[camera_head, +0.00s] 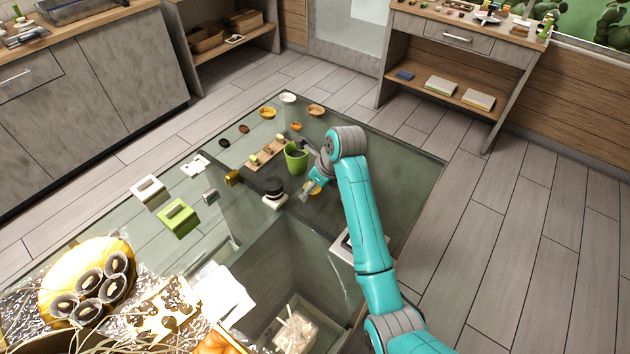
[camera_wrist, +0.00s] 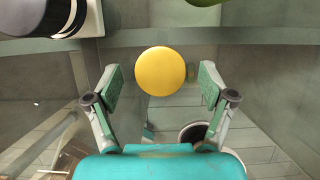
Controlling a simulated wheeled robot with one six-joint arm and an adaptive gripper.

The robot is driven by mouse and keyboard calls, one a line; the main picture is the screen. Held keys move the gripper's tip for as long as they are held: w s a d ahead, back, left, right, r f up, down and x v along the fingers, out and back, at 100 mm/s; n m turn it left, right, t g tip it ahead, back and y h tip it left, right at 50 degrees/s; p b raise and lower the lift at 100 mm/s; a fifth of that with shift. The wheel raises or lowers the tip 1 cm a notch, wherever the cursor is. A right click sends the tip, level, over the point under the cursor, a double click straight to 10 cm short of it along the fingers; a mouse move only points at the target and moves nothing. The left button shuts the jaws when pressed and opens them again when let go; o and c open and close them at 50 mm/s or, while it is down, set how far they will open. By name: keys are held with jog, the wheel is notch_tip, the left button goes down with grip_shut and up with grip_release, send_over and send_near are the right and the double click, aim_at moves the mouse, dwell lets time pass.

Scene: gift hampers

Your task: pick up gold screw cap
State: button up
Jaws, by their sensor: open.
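The gold screw cap (camera_wrist: 160,71) shows in the wrist view as a round yellow disc with its flat face toward the camera. It lies between and slightly beyond the fingertips of my gripper (camera_wrist: 160,85), with a gap on each side. The gripper is open and empty. In the head view the cap (camera_head: 313,189) is a small yellow patch on the glass table, partly hidden by my gripper (camera_head: 308,190), which is above it.
A green cup (camera_head: 296,158) stands just behind my gripper. A black-and-white jar (camera_head: 274,193) is to its left, also in the wrist view (camera_wrist: 45,18). A lime green box (camera_head: 178,218) and a filled hamper (camera_head: 95,285) lie further left. A recessed compartment (camera_head: 285,255) is in front.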

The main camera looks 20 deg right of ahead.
jog(key=shift+w+f, duration=0.1)
jog(key=shift+f, duration=0.05)
jog(key=c, duration=0.9)
